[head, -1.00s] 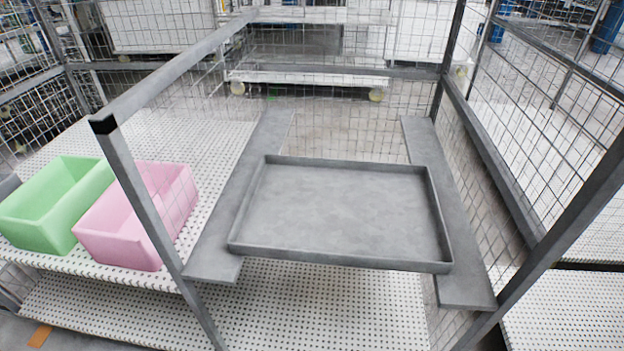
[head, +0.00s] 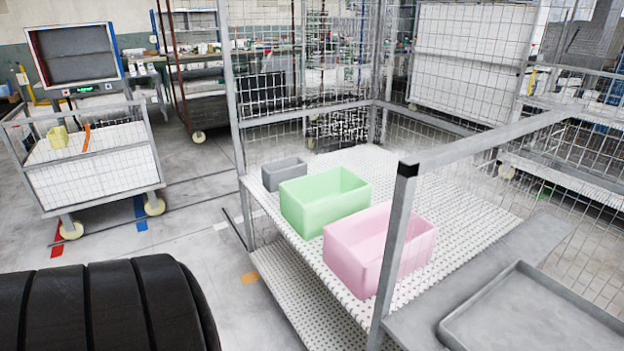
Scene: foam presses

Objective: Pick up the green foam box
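The green foam box (head: 318,207) is an open-topped, light green box. It sits on a white perforated shelf (head: 350,290) in the middle of the head view. It stands between a small grey box behind it on the left and a pink box in front of it on the right. Neither of my grippers shows in the head view.
The pink box (head: 365,262) and the grey box (head: 283,174) share the shelf. A grey frame post (head: 393,250) rises close in front of the pink box. A grey tray (head: 535,315) is at lower right. A black ribbed object (head: 100,310) fills the lower left. A wire cart (head: 90,165) stands behind on open floor.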

